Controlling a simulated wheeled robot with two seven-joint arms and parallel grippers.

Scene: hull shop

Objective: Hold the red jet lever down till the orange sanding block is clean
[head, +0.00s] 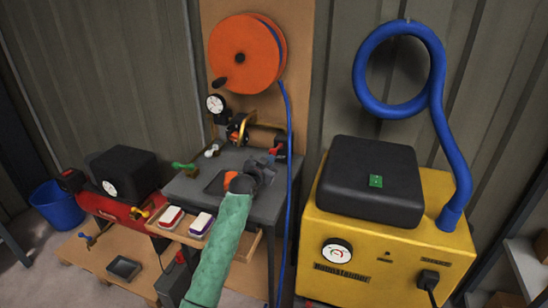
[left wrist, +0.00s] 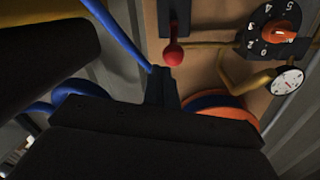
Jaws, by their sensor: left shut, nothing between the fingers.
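The red jet lever shows in the left wrist view as a red ball knob (left wrist: 173,54) on a dark bracket. In the head view a small red part (head: 279,147) shows at the back of the grey bench, just beyond my left gripper (head: 266,163). My left gripper is shut and empty over the bench; contact with the lever cannot be told. An orange patch (head: 230,179) by the dark tray, partly behind my wrist, may be the orange sanding block; its cleanness cannot be told. My right gripper is not in view.
An orange hose reel (head: 246,54) hangs above the bench (head: 268,206), its blue hose running down the right side. A yellow machine (head: 390,240) stands right. A red compressor (head: 125,207) is left. A drawer (head: 247,246) with two brushes is open in front.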

